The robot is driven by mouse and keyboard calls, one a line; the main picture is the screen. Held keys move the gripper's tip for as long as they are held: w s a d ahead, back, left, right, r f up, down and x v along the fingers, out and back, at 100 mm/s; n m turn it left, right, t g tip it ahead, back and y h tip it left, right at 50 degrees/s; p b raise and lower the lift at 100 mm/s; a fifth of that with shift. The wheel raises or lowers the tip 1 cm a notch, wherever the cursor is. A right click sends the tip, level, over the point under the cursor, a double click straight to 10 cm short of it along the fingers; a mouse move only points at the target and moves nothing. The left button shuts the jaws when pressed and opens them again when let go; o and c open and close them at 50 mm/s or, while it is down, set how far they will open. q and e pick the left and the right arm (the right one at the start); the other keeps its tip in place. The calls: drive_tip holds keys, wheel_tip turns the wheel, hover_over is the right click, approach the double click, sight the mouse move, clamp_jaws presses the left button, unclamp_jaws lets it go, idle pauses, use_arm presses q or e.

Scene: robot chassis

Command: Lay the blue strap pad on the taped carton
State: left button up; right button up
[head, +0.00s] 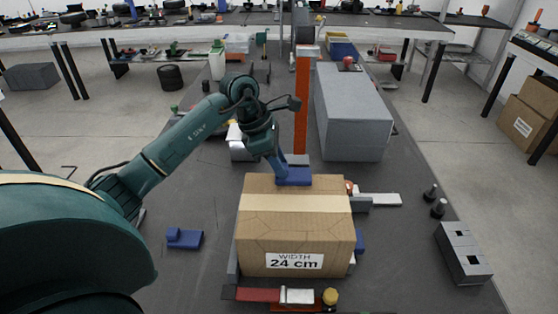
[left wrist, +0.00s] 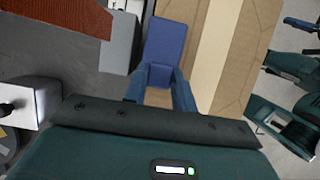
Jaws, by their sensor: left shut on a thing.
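The blue strap pad (head: 295,177) is at the far edge of the taped carton's top, left of its middle. My left gripper (head: 279,172) is shut on one end of it. In the left wrist view the pad (left wrist: 166,42) extends away from the two blue fingers (left wrist: 160,78), beside the pale tape. The taped carton (head: 285,225) is brown, with a pale tape band and a label reading "WIDTH 24 cm". I cannot tell whether the pad touches the carton. My right gripper does not show.
A second blue piece (head: 185,238) lies on the grey table left of the carton. An orange post (head: 302,105) and a long grey block (head: 352,115) stand behind it. A red-and-white bar (head: 270,295) lies in front, and a grey block (head: 462,252) sits at the right.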

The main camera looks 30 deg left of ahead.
use_arm(q)
drive_tip(key=shift+f, duration=0.15)
drive_tip(key=o, duration=1)
drive_tip(key=shift+o, duration=0.2)
drive_tip(key=v, duration=1.2)
drive_tip(key=shift+b, duration=0.4)
drive_tip(key=shift+s+d, duration=0.1)
